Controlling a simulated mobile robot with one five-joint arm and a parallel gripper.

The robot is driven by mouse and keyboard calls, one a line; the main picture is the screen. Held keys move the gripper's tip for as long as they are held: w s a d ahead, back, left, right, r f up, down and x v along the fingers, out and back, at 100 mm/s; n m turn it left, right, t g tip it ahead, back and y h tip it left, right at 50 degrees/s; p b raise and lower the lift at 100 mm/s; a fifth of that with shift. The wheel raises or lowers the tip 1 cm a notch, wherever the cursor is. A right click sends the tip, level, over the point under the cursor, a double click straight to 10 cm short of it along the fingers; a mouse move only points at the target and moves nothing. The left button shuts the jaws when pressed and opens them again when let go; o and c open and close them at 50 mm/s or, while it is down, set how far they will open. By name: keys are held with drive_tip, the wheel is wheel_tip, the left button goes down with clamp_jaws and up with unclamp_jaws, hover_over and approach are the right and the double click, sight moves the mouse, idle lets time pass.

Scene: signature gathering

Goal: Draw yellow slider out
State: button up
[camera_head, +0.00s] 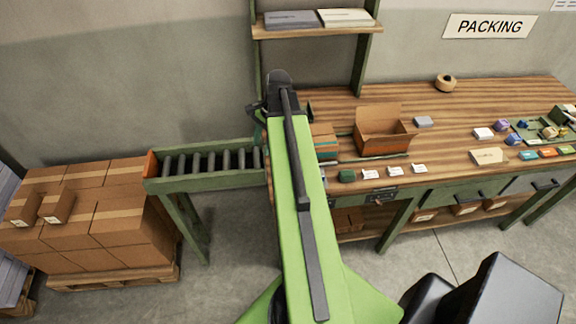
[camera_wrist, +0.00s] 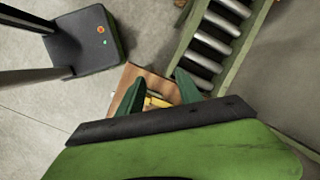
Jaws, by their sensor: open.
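My gripper (camera_wrist: 162,75) is open in the wrist view, its two green fingers apart. A small yellow piece (camera_wrist: 157,101) shows low between the fingers, partly hidden by the gripper's dark palm edge. It may be the yellow slider, but too little of it shows to be sure. I cannot tell whether the fingers touch it. In the head view my green arm reaches up the middle and hides part of the bench's left end; the fingers cannot be made out there.
A wooden packing bench (camera_head: 440,112) carries an open carton (camera_head: 382,138) and several small items on the right. A roller conveyor (camera_head: 207,183) meets its left end. Stacked cartons (camera_head: 130,220) stand at far left. A shelf (camera_head: 318,31) hangs above.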

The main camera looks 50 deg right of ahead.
drive_tip(key=s+d+r+m+t, duration=0.1)
drive_tip(key=s+d+m+t, duration=0.1)
drive_tip(key=s+d+m, duration=0.75)
drive_tip(key=shift+n+y, duration=0.4)
drive_tip(key=shift+n, duration=0.55)
drive_tip(key=b+x, duration=0.5)
drive_tip(key=d+b+x, duration=0.1)
drive_tip(key=b+x, duration=0.4)
drive_tip(key=x, duration=0.1)
drive_tip(key=d+f+b+x, duration=0.1)
drive_tip(key=b+x, duration=0.4)
drive_tip(key=b, duration=0.1)
drive_tip(key=shift+s+d+f, duration=0.15)
drive_tip(key=shift+s+f, duration=0.05)
drive_tip(key=shift+f, duration=0.15)
clamp_jaws()
drive_tip(key=shift+g, duration=0.3)
